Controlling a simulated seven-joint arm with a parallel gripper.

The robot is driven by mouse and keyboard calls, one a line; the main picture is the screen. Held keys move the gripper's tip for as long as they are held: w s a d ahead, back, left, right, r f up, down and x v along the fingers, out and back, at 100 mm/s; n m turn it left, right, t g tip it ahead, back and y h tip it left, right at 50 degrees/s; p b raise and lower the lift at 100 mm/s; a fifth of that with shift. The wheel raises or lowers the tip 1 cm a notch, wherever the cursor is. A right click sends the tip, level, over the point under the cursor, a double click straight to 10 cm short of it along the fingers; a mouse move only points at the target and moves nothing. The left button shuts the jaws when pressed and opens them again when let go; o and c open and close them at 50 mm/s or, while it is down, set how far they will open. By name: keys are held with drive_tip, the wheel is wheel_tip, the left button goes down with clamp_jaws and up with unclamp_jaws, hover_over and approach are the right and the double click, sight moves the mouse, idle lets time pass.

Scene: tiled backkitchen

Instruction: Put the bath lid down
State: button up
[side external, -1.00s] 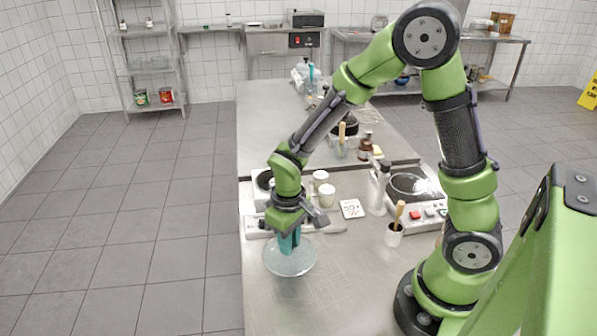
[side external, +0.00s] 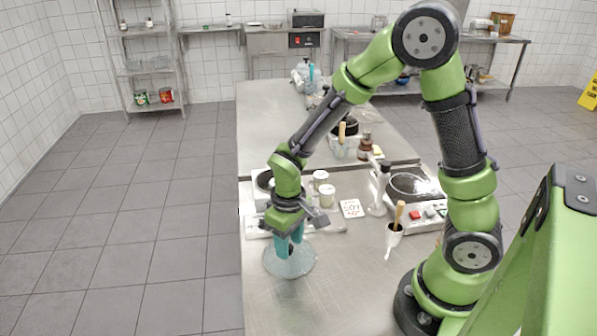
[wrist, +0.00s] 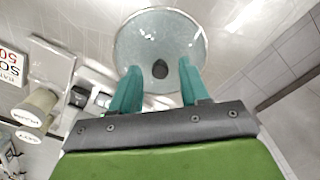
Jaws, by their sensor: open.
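The bath lid (side external: 292,264) is a round, clear, glass-like disc at the near left edge of the steel table. In the wrist view the lid (wrist: 160,25) shows a dark knob (wrist: 160,69) at its middle. My gripper (side external: 290,246) is directly above the lid with its teal fingers pointing down. In the wrist view my gripper (wrist: 156,80) is open, one finger on each side of the knob and apart from it. Whether the lid lies fully flat on the table is hard to tell.
Bare steel table (side external: 330,295) lies right of the lid.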

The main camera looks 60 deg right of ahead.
wheel_tip(320, 180, up, 12)
drive_tip(key=f, duration=0.1)
drive_tip(key=s+d+r+m+t+y, duration=0.1)
drive_tip(key=s+r+m+t+y, duration=0.1)
drive_tip(key=s+r+m+t, duration=0.2)
drive_tip(key=s+r+t, duration=0.3)
drive_tip(key=s+r, duration=0.1)
drive_tip(key=r, duration=0.2)
drive_tip(key=shift+s+d+r, duration=0.15)
drive_tip(key=shift+s+r, duration=0.2)
drive_tip(key=shift+r, duration=0.05)
